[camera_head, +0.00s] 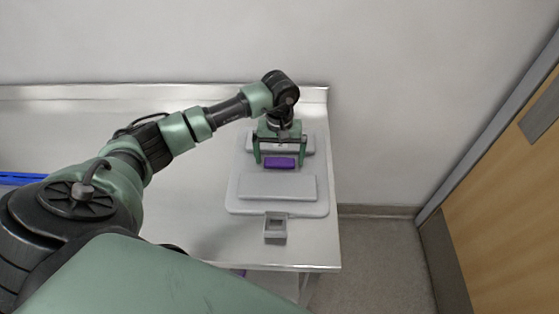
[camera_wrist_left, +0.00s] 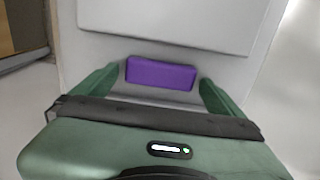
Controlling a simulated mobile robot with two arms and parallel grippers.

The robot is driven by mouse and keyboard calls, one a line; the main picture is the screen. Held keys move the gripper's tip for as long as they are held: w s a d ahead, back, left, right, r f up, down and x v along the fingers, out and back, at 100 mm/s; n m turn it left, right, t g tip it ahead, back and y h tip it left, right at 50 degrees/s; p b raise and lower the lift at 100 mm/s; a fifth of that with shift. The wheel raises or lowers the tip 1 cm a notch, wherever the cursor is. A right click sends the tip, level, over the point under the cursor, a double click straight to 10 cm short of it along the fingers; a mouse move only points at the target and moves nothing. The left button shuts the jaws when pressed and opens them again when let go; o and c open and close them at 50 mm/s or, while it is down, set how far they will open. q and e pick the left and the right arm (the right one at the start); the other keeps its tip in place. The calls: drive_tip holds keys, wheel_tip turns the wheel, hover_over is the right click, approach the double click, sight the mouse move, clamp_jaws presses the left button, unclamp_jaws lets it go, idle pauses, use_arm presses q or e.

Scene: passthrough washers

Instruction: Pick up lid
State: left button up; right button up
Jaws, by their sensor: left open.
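The lid (camera_head: 235,198) is a light grey flat panel with rounded corners, lying near the right end of the metal table. A purple block-like handle (camera_head: 280,163) sits at its middle, between two raised grey pads. My left gripper (camera_head: 280,163) is open above the lid, its fingers to either side of the purple handle. In the left wrist view the purple handle (camera_wrist_left: 161,74) lies between the two green fingers, with a gap on each side. Whether the fingertips reach down to the handle's height is hard to tell. My right gripper is not in view.
A small grey block with a square recess (camera_head: 275,228) sits at the lid's near edge. The metal table (camera_head: 200,215) is mostly clear to the left, with a blue item (camera_head: 20,178) at the far left. A wall stands behind, a wooden door (camera_head: 510,200) at right.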

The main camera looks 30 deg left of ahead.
use_arm(q)
drive_tip(key=shift+c, duration=0.3)
drive_tip(key=c, duration=1.5)
drive_tip(key=shift+w, duration=0.1)
drive_tip(key=c, duration=0.4)
drive_tip(key=shift+r, duration=0.1)
drive_tip(key=shift+c, duration=0.2)
